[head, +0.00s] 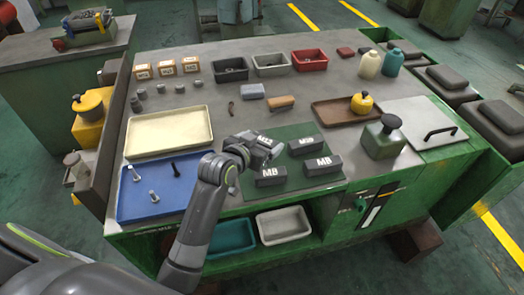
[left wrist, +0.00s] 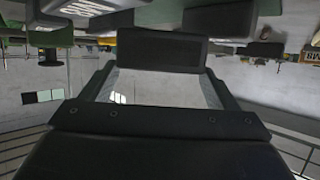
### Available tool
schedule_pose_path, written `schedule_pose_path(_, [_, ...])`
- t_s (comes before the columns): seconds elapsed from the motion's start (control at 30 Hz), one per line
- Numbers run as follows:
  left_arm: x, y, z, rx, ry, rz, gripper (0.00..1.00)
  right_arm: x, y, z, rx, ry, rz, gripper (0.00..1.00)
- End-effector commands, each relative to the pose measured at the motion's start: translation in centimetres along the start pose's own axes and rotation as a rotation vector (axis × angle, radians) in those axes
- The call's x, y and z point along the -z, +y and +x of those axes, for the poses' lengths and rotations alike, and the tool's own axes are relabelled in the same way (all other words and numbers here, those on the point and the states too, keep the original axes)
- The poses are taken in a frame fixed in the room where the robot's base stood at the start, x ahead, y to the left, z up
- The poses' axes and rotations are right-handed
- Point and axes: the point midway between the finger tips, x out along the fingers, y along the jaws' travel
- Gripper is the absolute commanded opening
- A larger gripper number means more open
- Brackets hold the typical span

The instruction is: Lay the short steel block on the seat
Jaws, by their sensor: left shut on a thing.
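My left gripper (head: 262,150) is over the back left part of a green mat (head: 296,187) on the bench. It is shut on a dark block (left wrist: 158,50), which spans the fingertips in the left wrist view. In the head view the hand partly hides this block. Other dark blocks with white labels are on the mat: a front left one (head: 271,177), a front right one (head: 322,166) and a back one (head: 306,145). I cannot tell which spot is the seat. My right gripper is not in view.
A blue tray (head: 180,205) with bolts and an empty cream tray (head: 168,131) lie to the left. Small bins line the back.

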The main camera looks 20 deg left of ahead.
Motion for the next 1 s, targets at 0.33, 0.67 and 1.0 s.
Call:
schedule_pose_path(0.33, [-3.4,0.0,1.4,0.0,0.003,0.0,0.44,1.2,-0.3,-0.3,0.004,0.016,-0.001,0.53])
schedule_pose_path(0.67, [-3.6,0.0,1.5,0.0,0.004,0.0,0.44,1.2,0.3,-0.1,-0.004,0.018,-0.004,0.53])
schedule_pose_path(1.0, [-3.9,0.0,1.6,0.0,0.0,0.0,1.0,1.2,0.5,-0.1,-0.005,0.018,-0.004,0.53])
